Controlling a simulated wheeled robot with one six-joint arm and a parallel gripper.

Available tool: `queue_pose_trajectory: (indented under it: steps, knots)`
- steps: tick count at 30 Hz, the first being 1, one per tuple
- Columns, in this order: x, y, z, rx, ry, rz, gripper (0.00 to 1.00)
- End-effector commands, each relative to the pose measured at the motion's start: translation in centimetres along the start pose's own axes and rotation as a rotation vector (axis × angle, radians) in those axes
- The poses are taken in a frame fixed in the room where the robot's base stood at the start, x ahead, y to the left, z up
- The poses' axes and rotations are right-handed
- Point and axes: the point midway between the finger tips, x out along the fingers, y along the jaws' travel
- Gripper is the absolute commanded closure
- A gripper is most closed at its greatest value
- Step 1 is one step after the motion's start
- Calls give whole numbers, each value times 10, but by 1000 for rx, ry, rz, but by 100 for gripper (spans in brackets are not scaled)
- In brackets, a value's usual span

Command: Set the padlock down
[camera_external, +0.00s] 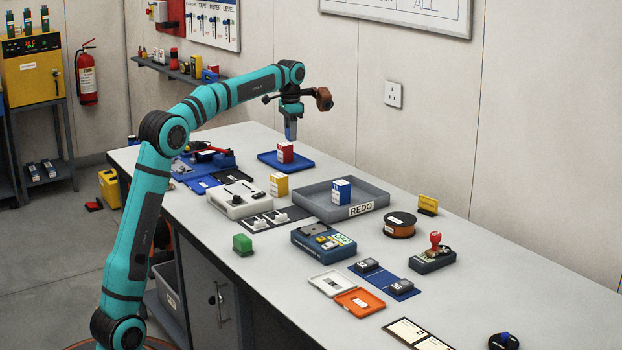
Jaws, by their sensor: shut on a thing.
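My gripper (290,135) points down over the blue tray (306,167) at the far part of the bench. A small red and white block-shaped thing (285,153), which I take to be the padlock, is right under the fingertips, and my gripper is shut on it. Its shackle cannot be made out at this size. It is over the tray, upright. I cannot tell whether its bottom touches the tray or is slightly above it.
A yellow and white block (279,185) stands nearby. A grey tray marked REDO (376,196) holds a blue and white block (341,190). A white device (240,200) and a blue tool tray (225,159) lie left. The bench at front right has bare patches.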

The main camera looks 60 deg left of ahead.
Motion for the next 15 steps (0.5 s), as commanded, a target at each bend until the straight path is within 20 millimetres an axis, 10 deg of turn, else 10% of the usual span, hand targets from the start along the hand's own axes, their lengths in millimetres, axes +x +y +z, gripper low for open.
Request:
queue_pose_trajectory:
  steps: [15]
  knots:
    - [-4,122,-77,208,1,0,85]
